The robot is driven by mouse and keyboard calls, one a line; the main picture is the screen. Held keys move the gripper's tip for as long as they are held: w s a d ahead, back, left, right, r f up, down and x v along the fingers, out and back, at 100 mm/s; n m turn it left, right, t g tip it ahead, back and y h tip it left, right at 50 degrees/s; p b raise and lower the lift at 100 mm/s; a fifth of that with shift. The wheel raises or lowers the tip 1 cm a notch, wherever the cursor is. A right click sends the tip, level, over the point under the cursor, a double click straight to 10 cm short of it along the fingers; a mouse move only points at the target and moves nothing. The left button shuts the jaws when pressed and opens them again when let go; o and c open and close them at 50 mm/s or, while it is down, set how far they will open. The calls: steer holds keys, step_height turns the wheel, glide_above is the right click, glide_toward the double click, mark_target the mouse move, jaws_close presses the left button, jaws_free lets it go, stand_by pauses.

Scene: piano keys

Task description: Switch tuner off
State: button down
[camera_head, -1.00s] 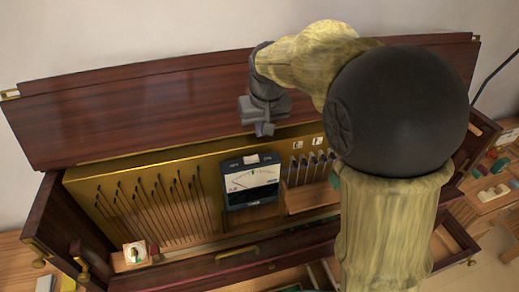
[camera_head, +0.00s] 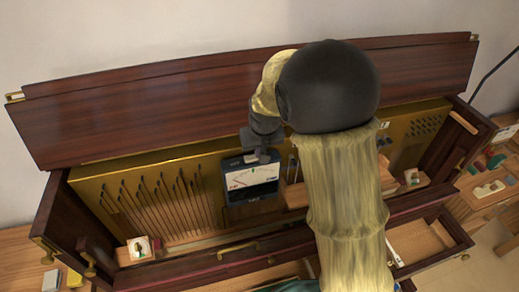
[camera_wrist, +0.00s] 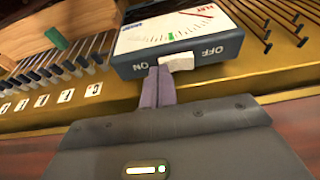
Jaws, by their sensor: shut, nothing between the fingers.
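The tuner (camera_head: 252,180) is a dark box with a white dial face, standing against the brass panel in the open wooden case. It fills the upper middle of the wrist view (camera_wrist: 180,40). Its white switch (camera_wrist: 177,61) sits on the top edge between the ON and OFF labels, which appear upside down. My gripper (camera_wrist: 158,72) is shut and empty. Its fingertips are right beside the switch, on the ON side; I cannot tell whether they touch it. In the head view my gripper (camera_head: 263,157) is at the tuner's top edge and hides the switch.
The raised wooden lid (camera_head: 240,95) stands behind the tuner. Rows of thin dark rods (camera_head: 165,200) stand left of it. A wooden block (camera_head: 296,196) is to its right. A small dial (camera_head: 139,248) sits at the front left. An open drawer (camera_head: 425,245) is at the right.

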steer(key=shift+f, duration=0.3)
steer(key=shift+r, duration=0.1)
steer(key=shift+s+a+r+p, duration=0.2)
steer(key=shift+a+r+p, duration=0.15)
steer(key=shift+a, duration=0.3)
steer(key=r+p, duration=0.2)
steer(key=r, duration=0.1)
steer(key=r+p, duration=0.1)
steer(key=shift+w+d+r, duration=0.2)
steer(key=shift+d+r, duration=0.1)
steer(key=shift+d, duration=0.1)
steer(key=d+b+v, duration=0.1)
steer(key=b+v, duration=0.2)
steer(key=v, duration=0.6)
steer(key=shift+d, duration=0.35)
